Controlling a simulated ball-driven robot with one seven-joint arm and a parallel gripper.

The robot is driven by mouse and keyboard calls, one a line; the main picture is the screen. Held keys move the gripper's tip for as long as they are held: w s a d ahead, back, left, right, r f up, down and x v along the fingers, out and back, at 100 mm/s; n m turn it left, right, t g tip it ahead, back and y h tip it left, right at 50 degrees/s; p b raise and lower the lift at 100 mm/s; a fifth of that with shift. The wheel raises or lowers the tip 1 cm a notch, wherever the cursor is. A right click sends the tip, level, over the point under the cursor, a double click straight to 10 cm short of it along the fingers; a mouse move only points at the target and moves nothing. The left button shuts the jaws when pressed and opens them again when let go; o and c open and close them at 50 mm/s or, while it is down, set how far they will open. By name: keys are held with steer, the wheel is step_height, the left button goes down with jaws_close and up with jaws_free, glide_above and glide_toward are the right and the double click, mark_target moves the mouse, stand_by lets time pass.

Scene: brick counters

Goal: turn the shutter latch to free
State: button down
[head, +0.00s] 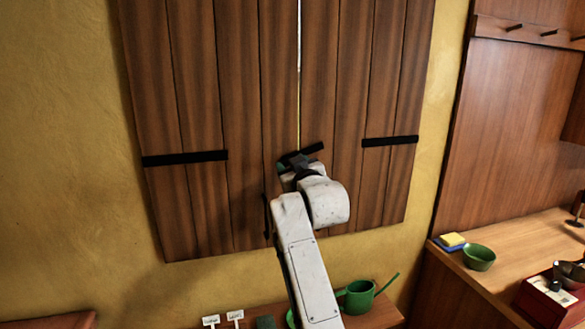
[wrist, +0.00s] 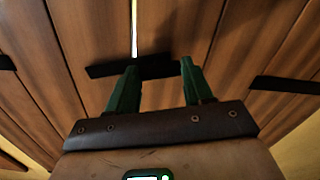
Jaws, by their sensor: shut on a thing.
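The shutter latch (head: 315,149) is a dark bar lying across the narrow bright gap between the two wooden shutter leaves (head: 240,100). In the head view it tilts, its right end higher, and my gripper hides part of it. In the wrist view the latch (wrist: 156,69) crosses the bottom of the bright gap and spans both leaves. My gripper (wrist: 160,70) is at the latch, its green fingers set apart with the bar's middle between them, shut on it. In the head view my gripper (head: 296,161) is partly hidden by its own wrist.
Dark straps (head: 185,158) and (head: 390,141) lie on the outer boards. Below stands a shelf with a green watering can (head: 358,297) and white labels (head: 211,321). A counter at right holds a green bowl (head: 479,257), a sponge (head: 452,240) and a red box (head: 548,298).

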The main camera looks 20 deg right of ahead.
steer(key=shift+n+p, duration=1.45)
steer(key=shift+n, duration=5.95)
steer(key=shift+a, duration=0.1)
steer(key=shift+c, duration=2.2)
jaws_free()
steer(key=s+b, duration=0.1)
steer(key=s, duration=0.9)
steer(key=shift+s+b, duration=0.35)
steer(key=shift+s, duration=0.05)
